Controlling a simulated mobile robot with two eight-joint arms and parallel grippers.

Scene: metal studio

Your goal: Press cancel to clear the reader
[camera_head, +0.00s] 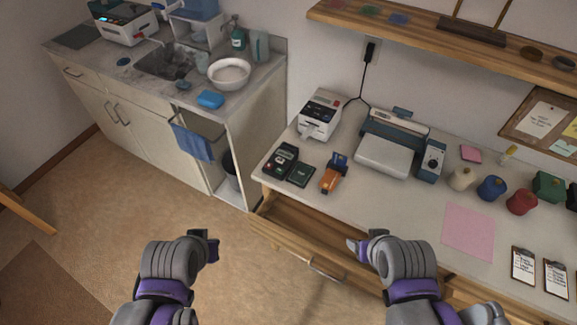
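A small black device with a keypad (281,160), which looks like the reader, lies on the left part of the white worktop. Its keys and screen are too small to read, so I cannot pick out a cancel key. A dark green flat item (301,174) lies against its right side. My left gripper (208,247) is over the floor, in front and to the left of the reader, apart from it. My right gripper (362,245) is in front of the worktop edge, right of the reader, touching nothing visible. The finger gaps of both are unclear.
An open wooden drawer (310,238) juts out below the worktop (400,198). An orange and blue tool (333,176) lies right of the reader. A white printer-like machine (320,114) stands behind it. A grey-blue machine (388,147) stands further right. A sink counter (105,68) is at left.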

